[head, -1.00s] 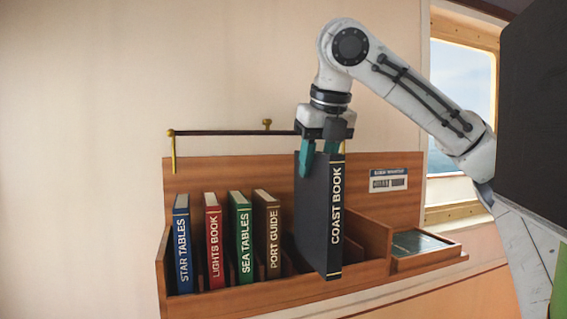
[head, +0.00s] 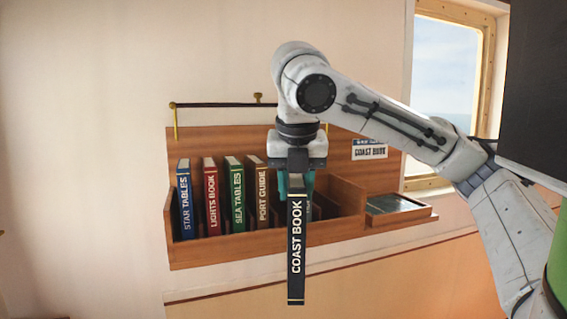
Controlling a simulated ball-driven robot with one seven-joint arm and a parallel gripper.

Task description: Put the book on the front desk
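The dark COAST BOOK (head: 296,250) hangs upright from my gripper (head: 296,180), with its spine toward the camera. The front desk is not in view.
The rack holds a blue STAR TABLES (head: 186,205), a red LIGHTS BOOK (head: 212,200), a green SEA TABLES (head: 236,200) and a brown PORT GUIDE (head: 261,195). A small tray (head: 397,207) juts out at the right. A brass-ended bar (head: 220,105) runs above. A window (head: 448,80) is at the right.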

